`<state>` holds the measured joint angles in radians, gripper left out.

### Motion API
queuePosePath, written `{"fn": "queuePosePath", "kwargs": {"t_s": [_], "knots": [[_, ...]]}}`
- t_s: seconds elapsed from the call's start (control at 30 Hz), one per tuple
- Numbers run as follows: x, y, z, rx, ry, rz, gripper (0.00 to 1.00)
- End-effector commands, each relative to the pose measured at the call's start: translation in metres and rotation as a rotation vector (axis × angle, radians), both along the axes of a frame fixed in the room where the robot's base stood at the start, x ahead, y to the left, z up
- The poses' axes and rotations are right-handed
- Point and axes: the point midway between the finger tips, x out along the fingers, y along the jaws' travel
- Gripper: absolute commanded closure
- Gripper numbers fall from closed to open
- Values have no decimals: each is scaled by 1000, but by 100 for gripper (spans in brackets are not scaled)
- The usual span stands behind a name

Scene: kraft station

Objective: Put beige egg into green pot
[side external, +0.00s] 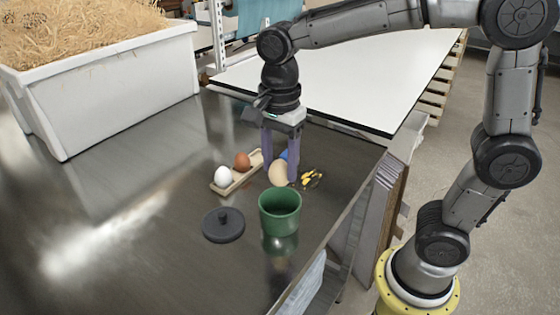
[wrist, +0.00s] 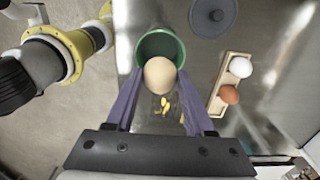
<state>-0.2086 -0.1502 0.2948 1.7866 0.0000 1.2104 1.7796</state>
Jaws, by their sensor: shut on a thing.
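The beige egg (side external: 278,173) is held between the fingers of my gripper (side external: 281,170), which is shut on it. It also shows in the wrist view (wrist: 160,75) between the two purple fingers (wrist: 158,98). The green pot (side external: 280,211) stands open on the metal table, just in front of the egg in the side view. In the wrist view the egg overlaps the near part of the rim of the green pot (wrist: 158,43). The egg appears raised above the table; its exact height over the rim is hard to tell.
A wooden egg holder (side external: 238,180) carries a white egg (side external: 222,175) and a brown egg (side external: 242,161) left of my gripper. A dark lid (side external: 223,226) lies left of the pot. Small yellow pieces (side external: 308,178) lie right of the gripper. A white bin (side external: 110,85) stands at the back left.

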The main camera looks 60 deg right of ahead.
Motion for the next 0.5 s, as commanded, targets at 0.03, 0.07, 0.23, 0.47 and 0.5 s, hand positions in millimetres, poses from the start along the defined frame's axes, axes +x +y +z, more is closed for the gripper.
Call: {"fn": "queuePosePath", "kwargs": {"t_s": [0.03,0.07,0.23,0.47,0.5], "knots": [[0,0,0,0,0,0,68],[0,0,0,0,-1,0,68],[0,0,0,0,0,0,68],[0,0,-8,0,1,0,68],[0,0,-10,0,1,0,68]]}}
